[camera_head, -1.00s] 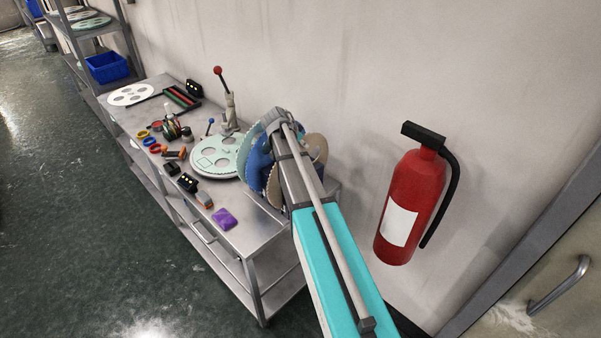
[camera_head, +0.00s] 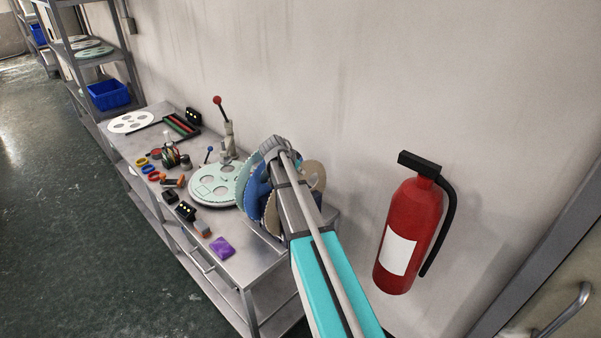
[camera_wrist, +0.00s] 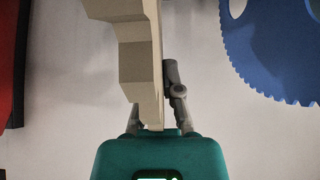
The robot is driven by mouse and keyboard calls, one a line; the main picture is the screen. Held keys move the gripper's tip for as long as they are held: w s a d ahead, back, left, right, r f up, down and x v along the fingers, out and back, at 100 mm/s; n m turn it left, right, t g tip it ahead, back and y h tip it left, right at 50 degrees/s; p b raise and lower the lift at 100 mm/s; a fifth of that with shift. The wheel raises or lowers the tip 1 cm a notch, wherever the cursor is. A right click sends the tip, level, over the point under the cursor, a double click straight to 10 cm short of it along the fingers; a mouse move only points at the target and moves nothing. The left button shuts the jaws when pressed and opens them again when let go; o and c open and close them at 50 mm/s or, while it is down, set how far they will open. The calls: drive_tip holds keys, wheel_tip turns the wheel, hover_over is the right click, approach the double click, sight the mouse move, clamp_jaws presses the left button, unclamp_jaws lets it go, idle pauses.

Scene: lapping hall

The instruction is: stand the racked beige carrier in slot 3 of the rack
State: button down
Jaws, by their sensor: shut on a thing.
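In the wrist view my gripper (camera_wrist: 158,100) is shut on a beige carrier (camera_wrist: 138,55), a thin toothed plate seen nearly edge-on between the fingers. A blue carrier (camera_wrist: 275,50) with a toothed edge is at the upper right, apart from the held one. In the head view a beige carrier (camera_head: 317,173) shows right of my arm. Blue carriers (camera_head: 257,190) and a pale green carrier (camera_head: 242,178) stand upright to its left. The rack and its slots are hidden behind the carriers and my arm, and the gripper is hidden there too. I cannot tell which slot is free.
The carriers are at the near end of a steel bench (camera_head: 255,258). A round machine plate (camera_head: 215,187), a red-knobbed lever (camera_head: 218,100), a purple block (camera_head: 222,247) and small tools crowd the bench. A fire extinguisher (camera_head: 408,230) hangs on the wall at right. Floor at left is clear.

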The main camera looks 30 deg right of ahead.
wheel_tip(320, 180, up, 17)
drive_tip(key=p, duration=1.6)
drive_tip(key=shift+p, duration=0.4)
drive_tip(key=shift+r, duration=0.1)
